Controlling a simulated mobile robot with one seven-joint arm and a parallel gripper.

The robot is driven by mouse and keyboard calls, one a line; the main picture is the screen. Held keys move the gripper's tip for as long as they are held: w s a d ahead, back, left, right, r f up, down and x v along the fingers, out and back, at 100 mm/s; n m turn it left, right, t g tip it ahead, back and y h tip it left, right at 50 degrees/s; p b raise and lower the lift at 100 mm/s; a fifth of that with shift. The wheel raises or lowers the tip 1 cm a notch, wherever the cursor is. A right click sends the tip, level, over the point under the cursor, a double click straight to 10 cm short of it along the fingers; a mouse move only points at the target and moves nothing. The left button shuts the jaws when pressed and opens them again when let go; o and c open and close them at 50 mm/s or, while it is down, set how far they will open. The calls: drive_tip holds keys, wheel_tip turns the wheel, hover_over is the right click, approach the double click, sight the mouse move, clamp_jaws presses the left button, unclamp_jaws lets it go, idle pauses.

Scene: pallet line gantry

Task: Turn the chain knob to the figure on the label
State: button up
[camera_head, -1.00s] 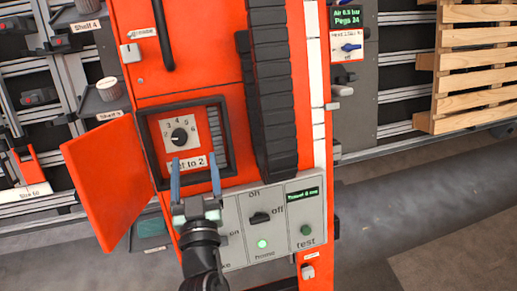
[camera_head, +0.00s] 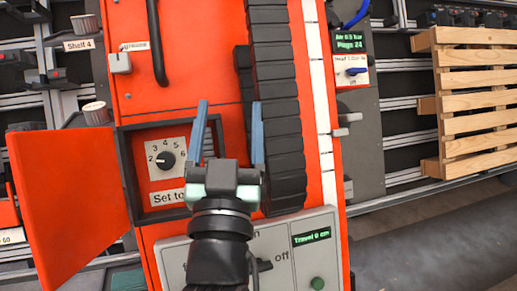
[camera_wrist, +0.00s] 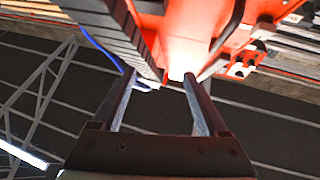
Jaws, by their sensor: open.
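The chain knob (camera_head: 166,160) is a small black round knob on a white dial plate (camera_head: 154,172) with figures around it, inside a dark-framed recess. A white mark shows on its left side; I cannot read its exact setting.
The open orange door (camera_head: 68,195) stands left of the recess. A black ribbed chain (camera_head: 277,110) runs down right of my gripper. A grey switch panel (camera_head: 318,262) is below, partly behind my arm. A wooden pallet (camera_head: 480,100) stands at the right.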

drive_tip(key=s+d+r+t+b, duration=0.3)
drive_tip(key=s+d+r+b, duration=0.1)
drive_tip(key=s+b, duration=0.5)
drive_tip(key=shift+r+b, duration=0.45)
drive_tip(key=shift+b, duration=0.5)
drive_tip(key=s+r+t+p, duration=0.1)
drive_tip(key=s+r+p, duration=0.2)
drive_tip(key=r+p, duration=3.2)
wheel_tip(320, 180, up, 4)
drive_tip(key=shift+s+d+f+n, duration=0.15)
drive_tip(key=shift+s+f+n, duration=0.05)
drive_tip(key=shift+f+n, duration=0.1)
